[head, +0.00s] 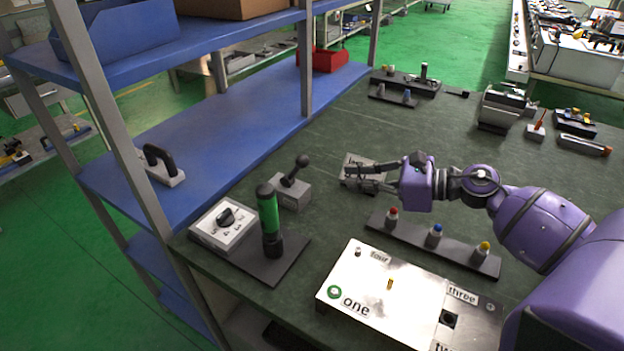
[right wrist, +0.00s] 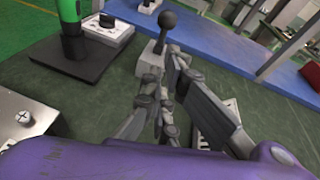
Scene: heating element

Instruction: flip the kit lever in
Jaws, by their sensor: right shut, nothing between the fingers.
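The lever is a dark stick with a black ball knob (head: 302,160) on a grey box (head: 290,192), left of centre on the dark green table. It leans up and to the right in the head view. In the right wrist view the fingers (right wrist: 172,70) overlap the lever's base. My left gripper is out of view.
A green-handled post (head: 269,212) and a white dial box (head: 224,222) stand left of the lever. A labelled grey block (head: 362,162) lies by my right gripper. A strip of coloured buttons (head: 435,240) and a white panel (head: 370,290) are in front. A blue shelf (head: 230,110) borders the table.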

